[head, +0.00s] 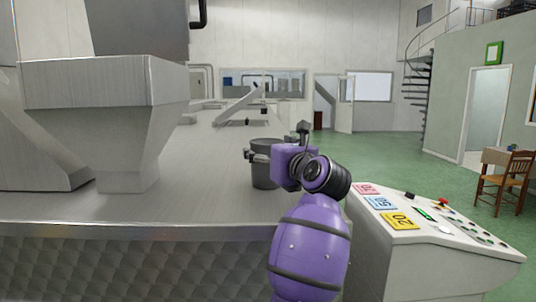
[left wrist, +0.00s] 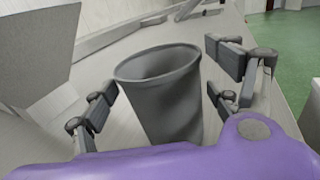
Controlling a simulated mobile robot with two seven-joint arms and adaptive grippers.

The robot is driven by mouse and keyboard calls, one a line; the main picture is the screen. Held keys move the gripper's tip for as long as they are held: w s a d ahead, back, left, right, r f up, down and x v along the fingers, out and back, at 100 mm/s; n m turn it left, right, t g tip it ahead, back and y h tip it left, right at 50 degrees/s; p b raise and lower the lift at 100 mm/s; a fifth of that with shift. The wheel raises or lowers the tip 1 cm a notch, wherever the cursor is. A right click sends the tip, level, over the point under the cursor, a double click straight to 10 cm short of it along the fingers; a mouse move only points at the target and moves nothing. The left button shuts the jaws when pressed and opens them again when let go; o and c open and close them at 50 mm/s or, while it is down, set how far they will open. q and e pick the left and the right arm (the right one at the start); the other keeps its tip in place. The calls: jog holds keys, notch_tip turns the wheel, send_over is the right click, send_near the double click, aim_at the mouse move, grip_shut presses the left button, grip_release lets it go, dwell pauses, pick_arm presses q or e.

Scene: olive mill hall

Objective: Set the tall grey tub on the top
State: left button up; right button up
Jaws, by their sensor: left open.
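The tall grey tub (head: 264,178) stands upright on the steel top (head: 215,205), a little in from its right edge. My left gripper (head: 274,150) is at the tub's upper part, and its purple wrist hides the tub's right side. In the left wrist view the tub (left wrist: 165,100) shows its open, empty-looking mouth. The open fingers of my left gripper (left wrist: 163,85) stand on either side of it, with a small gap at the right; I cannot tell whether the left finger touches. The tub's base is hidden in that view. My right gripper is not in view.
A large steel hopper (head: 110,110) stands on the top at left. A sloped control panel (head: 430,225) with coloured labels and buttons is at right. Green floor, a wooden chair (head: 505,180) and a spiral stair (head: 420,85) lie beyond. The top in front of the tub is bare.

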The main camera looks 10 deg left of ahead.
pick_arm(q)
jog(key=v, duration=0.5)
jog(key=b+v, duration=0.1)
jog(key=v, duration=0.4)
jog(key=shift+d+f, duration=0.15)
jog(key=shift+f, duration=0.1)
jog(key=shift+s+d+r, duration=0.1)
jog(key=shift+s+d, duration=0.2)
jog(key=shift+s, duration=0.15)
jog(key=shift+s+r, duration=0.1)
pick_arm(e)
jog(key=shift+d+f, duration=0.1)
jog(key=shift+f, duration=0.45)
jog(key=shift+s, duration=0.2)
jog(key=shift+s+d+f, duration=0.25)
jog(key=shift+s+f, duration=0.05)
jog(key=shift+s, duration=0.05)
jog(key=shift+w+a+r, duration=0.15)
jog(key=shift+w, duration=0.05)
